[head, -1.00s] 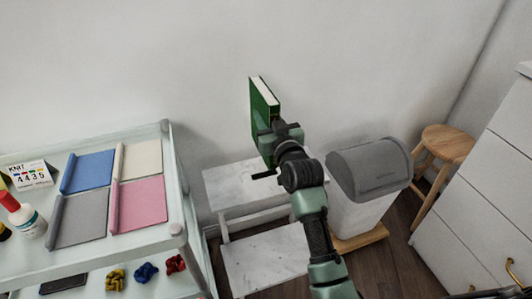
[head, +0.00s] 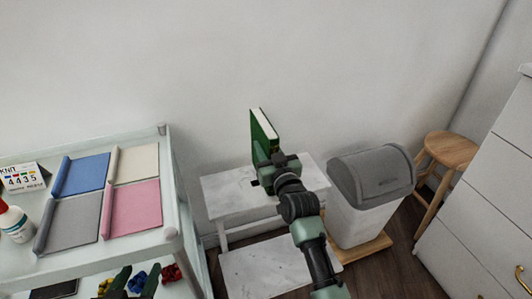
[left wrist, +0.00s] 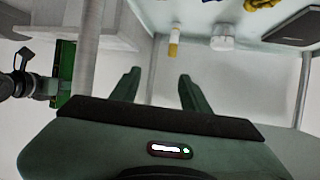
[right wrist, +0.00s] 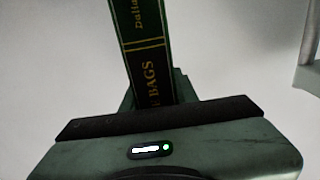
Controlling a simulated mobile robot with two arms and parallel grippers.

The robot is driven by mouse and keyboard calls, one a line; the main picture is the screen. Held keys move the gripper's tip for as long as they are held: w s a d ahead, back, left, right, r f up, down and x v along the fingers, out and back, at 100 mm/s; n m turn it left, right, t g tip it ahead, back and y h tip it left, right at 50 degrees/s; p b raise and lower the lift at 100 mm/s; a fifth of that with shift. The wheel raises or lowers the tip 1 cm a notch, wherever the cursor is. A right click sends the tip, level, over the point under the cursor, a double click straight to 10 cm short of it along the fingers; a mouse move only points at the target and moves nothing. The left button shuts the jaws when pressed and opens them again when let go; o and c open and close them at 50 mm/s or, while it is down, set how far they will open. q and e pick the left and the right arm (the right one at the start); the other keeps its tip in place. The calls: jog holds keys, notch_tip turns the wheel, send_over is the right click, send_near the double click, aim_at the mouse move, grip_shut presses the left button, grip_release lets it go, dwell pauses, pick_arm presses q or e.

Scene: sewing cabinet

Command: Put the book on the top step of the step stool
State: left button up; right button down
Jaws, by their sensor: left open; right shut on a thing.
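The green book (head: 262,138) stands upright in my right gripper (head: 275,162), which is shut on its lower part. It appears over the back of the step stool's white marbled top step (head: 225,190); contact with the step cannot be seen. The lower step (head: 265,265) sticks out in front. In the right wrist view the book's spine (right wrist: 140,50) with gold lettering rises from between the fingers. My left gripper (head: 134,276) is open and empty at the bottom edge, by the cart; its spread fingers show in the left wrist view (left wrist: 158,85).
A glass-shelved cart (head: 172,235) with folded cloths (head: 130,210) and a bottle (head: 14,222) stands left of the stool. A grey-lidded bin (head: 372,172) stands close on its right. A wooden stool (head: 450,150) and white drawers (head: 490,210) are farther right. The wall is behind.

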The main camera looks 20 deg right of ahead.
pick_arm(q)
jog(key=shift+w+d+r+t, duration=0.15)
jog(key=shift+w+r+t, duration=0.2)
jog(key=shift+r, duration=0.2)
jog(key=shift+w+d+r+t, duration=0.15)
jog(key=shift+w+r+t, duration=0.15)
jog(key=shift+r, duration=0.25)
pick_arm(e)
jog(key=shift+f, duration=0.45)
jog(key=shift+f, duration=0.1)
pick_arm(q)
jog(key=shift+r, duration=0.15)
pick_arm(e)
jog(key=c, duration=1.1)
grip_release()
jog(key=shift+f, duration=0.15)
